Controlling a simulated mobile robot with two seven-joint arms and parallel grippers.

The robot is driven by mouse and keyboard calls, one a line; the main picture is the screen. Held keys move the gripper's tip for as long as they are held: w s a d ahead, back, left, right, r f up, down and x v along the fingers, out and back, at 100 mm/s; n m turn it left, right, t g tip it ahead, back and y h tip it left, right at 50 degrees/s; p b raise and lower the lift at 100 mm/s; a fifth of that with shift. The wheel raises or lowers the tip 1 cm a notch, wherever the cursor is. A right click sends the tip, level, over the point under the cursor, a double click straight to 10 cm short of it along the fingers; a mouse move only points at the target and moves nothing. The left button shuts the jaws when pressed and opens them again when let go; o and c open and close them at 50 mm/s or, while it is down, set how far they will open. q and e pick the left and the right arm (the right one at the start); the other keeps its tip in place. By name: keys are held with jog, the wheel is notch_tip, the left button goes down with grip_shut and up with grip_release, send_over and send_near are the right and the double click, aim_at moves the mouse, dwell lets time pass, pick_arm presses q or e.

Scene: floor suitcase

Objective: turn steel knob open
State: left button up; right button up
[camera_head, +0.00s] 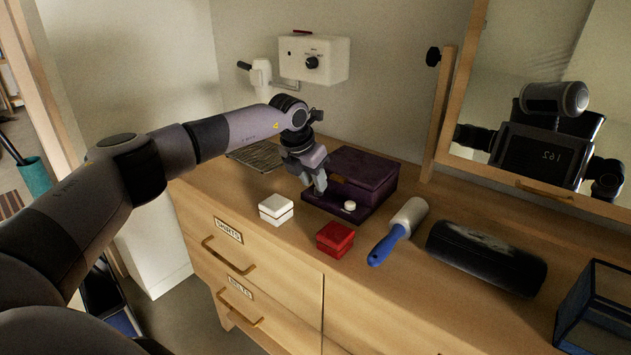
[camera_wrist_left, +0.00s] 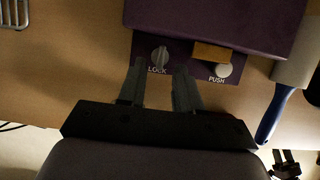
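The steel knob (camera_wrist_left: 159,57) sits on the purple front panel of a box, above the word LOCK, in the left wrist view. Its grip looks close to upright in that view. My left gripper (camera_wrist_left: 160,80) is open and empty, its two fingers apart just short of the knob and roughly in line with it. In the head view my left gripper (camera_head: 318,184) points down over the left part of the panel and hides the knob. The purple box (camera_head: 362,170) stands on the dresser top. A round PUSH button (camera_wrist_left: 224,70) is right of the knob.
A white box (camera_head: 276,209), a red box (camera_head: 335,239) and a blue-handled lint roller (camera_head: 399,232) lie near the purple box. A dark case (camera_head: 487,257) and a blue box (camera_head: 594,310) are farther right. A mirror (camera_head: 540,100) stands behind.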

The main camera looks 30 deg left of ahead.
pick_arm(q)
jog(key=shift+x, duration=0.85)
jog(key=shift+c, duration=0.3)
grip_shut()
